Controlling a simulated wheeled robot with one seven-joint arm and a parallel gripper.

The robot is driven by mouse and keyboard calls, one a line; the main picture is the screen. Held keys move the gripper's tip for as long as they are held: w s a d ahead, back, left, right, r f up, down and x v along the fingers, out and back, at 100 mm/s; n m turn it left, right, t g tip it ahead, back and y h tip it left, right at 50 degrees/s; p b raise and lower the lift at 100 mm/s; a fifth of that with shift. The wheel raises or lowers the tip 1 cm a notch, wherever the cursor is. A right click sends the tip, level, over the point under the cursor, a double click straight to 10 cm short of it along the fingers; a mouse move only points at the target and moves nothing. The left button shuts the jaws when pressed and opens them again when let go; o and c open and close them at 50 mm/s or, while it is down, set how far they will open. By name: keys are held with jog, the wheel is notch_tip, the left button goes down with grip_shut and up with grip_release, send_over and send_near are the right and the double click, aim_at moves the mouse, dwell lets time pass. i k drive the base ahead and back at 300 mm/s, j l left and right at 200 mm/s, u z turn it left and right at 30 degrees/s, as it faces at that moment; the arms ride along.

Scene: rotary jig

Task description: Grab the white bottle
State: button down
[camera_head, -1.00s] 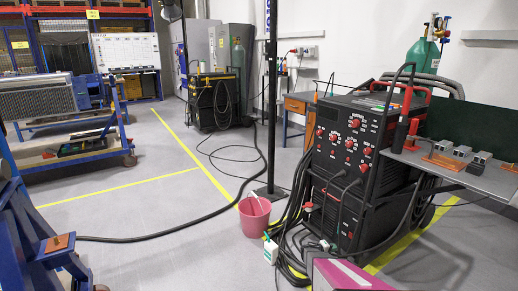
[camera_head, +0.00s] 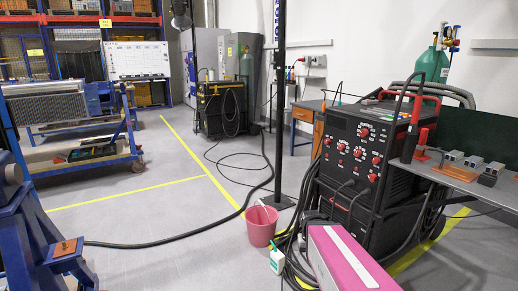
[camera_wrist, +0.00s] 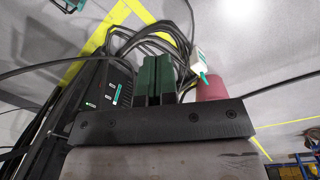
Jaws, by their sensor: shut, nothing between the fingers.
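The white bottle (camera_head: 277,261) is small, with a green marking and a thin nozzle. It stands upright on the grey floor, just in front of and to the right of a pink bucket (camera_head: 260,226). In the wrist view the bottle (camera_wrist: 200,61) shows at the upper right, beside the bucket (camera_wrist: 212,88), with its green part visible. My gripper (camera_wrist: 155,72) shows there with its two dark green fingers shut side by side and empty. The bottle is to the right of the fingers, apart from them. My gripper cannot be made out in the head view.
Thick black cables (camera_head: 291,262) lie on the floor close to the bottle's right. A black welding machine (camera_head: 350,160) stands beyond them. A black post (camera_head: 278,120) rises behind the bucket. A blue stand (camera_head: 48,250) is at the left. Open floor (camera_head: 180,268) lies left of the bottle.

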aim_at(277, 258)
jog(key=k+l+u, duration=0.15)
jog(key=u, duration=0.35)
jog(key=k+l+u, duration=0.2)
jog(key=u, duration=0.3)
jog(key=k+l+u, duration=0.2)
jog(key=u, duration=0.25)
